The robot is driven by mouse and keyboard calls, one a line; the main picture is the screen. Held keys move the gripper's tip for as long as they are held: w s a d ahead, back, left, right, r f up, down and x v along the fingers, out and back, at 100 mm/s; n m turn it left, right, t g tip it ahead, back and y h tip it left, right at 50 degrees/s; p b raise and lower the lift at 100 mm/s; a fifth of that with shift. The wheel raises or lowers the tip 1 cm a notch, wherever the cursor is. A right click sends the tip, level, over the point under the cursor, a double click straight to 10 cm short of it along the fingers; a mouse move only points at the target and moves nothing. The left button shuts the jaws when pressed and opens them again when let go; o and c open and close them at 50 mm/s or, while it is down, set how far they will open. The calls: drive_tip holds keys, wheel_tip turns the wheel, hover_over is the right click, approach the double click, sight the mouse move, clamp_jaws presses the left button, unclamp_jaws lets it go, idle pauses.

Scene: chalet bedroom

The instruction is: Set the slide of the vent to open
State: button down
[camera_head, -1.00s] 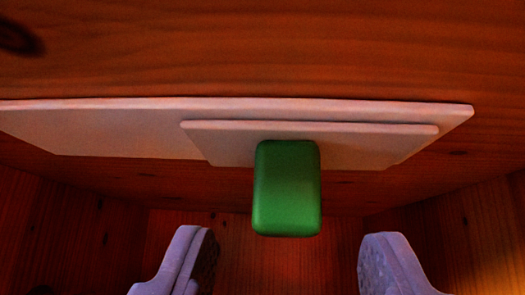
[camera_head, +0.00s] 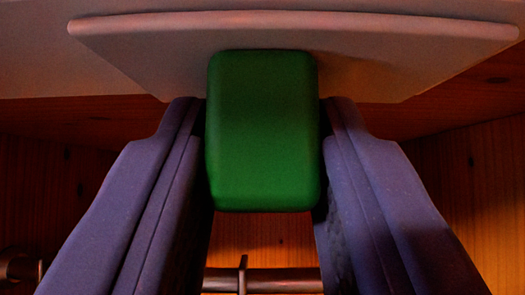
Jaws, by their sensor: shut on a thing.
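The vent's slide is a pale plate (camera_head: 400,62) with a green block-shaped knob (camera_head: 262,130) standing out from its middle. The slide sits in front of a longer pale vent plate (camera_head: 35,70), whose left part shows at the left edge. My gripper (camera_head: 263,165) has one finger on each side of the green knob, and both fingers touch it. The knob fills the gap between the fingers. The inner finger faces are mostly hidden. I see no mark for open or shut on the vent.
Dark wooden boards (camera_head: 465,165) lie behind and below the vent. A metal rail (camera_head: 262,282) runs across at the bottom, behind my fingers. Free space shows below the knob between my fingers.

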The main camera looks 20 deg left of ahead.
drive_tip(key=s+a+b, duration=0.1)
drive_tip(key=a, duration=0.2)
drive_tip(key=a+b, duration=0.1)
drive_tip(key=a, duration=0.2)
drive_tip(key=s+a+b, duration=0.1)
drive_tip(key=a, duration=0.2)
drive_tip(key=shift+s, duration=0.3)
drive_tip(key=shift+d, duration=0.15)
drive_tip(key=c, duration=1.1)
unclamp_jaws()
drive_tip(key=shift+c, duration=0.2)
drive_tip(key=o, duration=0.3)
drive_tip(key=shift+a, duration=0.25)
drive_tip(key=shift+d, duration=0.1)
